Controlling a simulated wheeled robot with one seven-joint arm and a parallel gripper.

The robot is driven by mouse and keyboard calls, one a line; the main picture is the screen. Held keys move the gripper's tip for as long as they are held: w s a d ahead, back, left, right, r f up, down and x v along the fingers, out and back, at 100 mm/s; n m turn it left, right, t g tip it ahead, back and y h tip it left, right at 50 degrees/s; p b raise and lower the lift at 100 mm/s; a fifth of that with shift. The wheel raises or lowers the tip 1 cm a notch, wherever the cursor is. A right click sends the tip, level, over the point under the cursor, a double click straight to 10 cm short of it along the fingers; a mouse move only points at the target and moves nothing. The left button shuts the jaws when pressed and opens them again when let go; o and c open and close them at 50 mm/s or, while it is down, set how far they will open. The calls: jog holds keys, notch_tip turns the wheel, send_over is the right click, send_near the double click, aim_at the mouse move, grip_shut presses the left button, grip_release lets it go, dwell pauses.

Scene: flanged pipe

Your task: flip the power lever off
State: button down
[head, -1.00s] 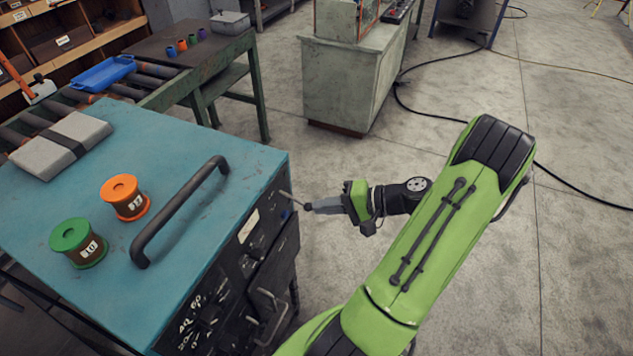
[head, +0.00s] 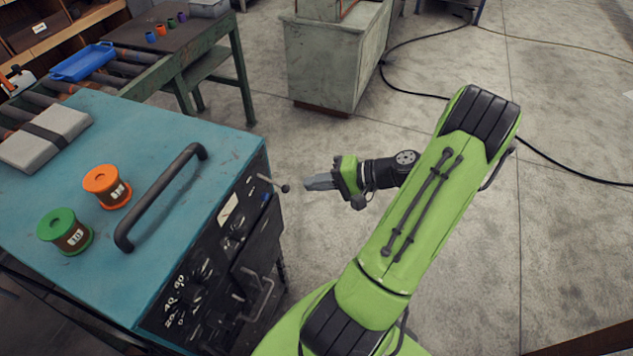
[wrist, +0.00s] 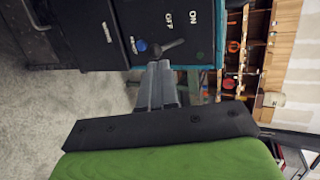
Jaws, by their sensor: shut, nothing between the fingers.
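The power lever (head: 273,183) is a thin grey rod with a dark knob, sticking out from the upper part of the cabinet's dark front panel. In the wrist view the lever (wrist: 170,45) lies near the ON and OFF labels, its end towards the teal top edge on the ON side. My gripper (head: 307,184) is shut and empty, right of the lever knob with a small gap in the head view. In the wrist view my gripper's fingers (wrist: 158,68) point at the panel just below the lever; whether they touch it there is unclear.
The teal cabinet (head: 205,135) carries a black handle (head: 160,195), an orange spool (head: 105,186), a green spool (head: 64,231) and a grey block. A lower handle (head: 258,298) juts from its front. A grey cabinet (head: 330,65) stands behind. Floor to the right is clear except cables.

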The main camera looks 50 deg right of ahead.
jog(key=v, duration=1)
jog(key=shift+s+f+p, duration=0.2)
jog(key=shift+s+p, duration=0.05)
jog(key=shift+p, duration=0.05)
jog(key=shift+d, duration=0.1)
